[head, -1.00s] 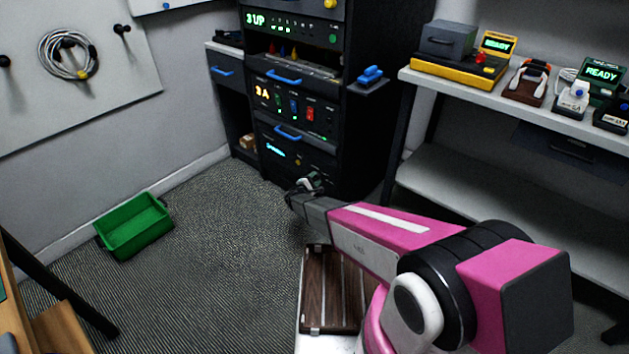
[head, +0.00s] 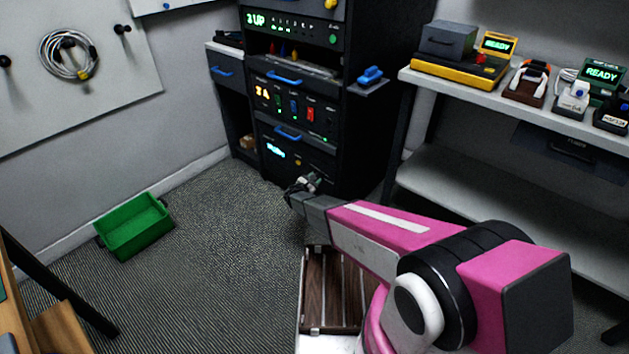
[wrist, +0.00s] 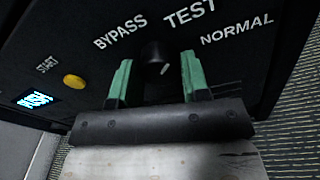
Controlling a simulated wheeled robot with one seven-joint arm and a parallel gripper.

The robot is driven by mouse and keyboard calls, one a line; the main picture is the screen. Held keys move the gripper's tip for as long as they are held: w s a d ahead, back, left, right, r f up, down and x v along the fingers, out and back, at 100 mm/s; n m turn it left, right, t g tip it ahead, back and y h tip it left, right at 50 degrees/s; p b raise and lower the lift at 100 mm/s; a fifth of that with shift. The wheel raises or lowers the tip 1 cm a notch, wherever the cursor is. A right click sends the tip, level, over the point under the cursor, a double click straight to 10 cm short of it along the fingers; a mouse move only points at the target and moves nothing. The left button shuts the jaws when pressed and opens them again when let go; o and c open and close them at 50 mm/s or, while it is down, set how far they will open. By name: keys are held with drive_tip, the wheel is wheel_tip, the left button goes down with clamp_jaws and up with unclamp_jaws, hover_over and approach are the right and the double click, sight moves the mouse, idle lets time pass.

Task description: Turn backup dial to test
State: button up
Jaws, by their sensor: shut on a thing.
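The backup dial (wrist: 153,56) is a small dark knob on the black panel in the wrist view. The labels BYPASS, TEST and NORMAL run above it from left to right, with TEST to its upper right. A short white mark shows at the knob's lower right; which label it points to I cannot tell. My gripper (wrist: 156,72) has its green fingers on either side of the knob and is shut on it. In the head view my gripper (head: 306,184) is at the lowest unit of the rack (head: 290,152), and hides the dial.
A yellow START button (wrist: 73,82) and a lit cyan display (wrist: 36,99) are left of the dial. A shelf (head: 500,105) with several devices stands right of the rack. A green bin (head: 135,228) is on the open carpet at left.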

drive_tip(key=shift+n, duration=0.6)
drive_tip(key=o, duration=0.9)
drive_tip(key=v, duration=1.1)
drive_tip(key=shift+w, duration=0.1)
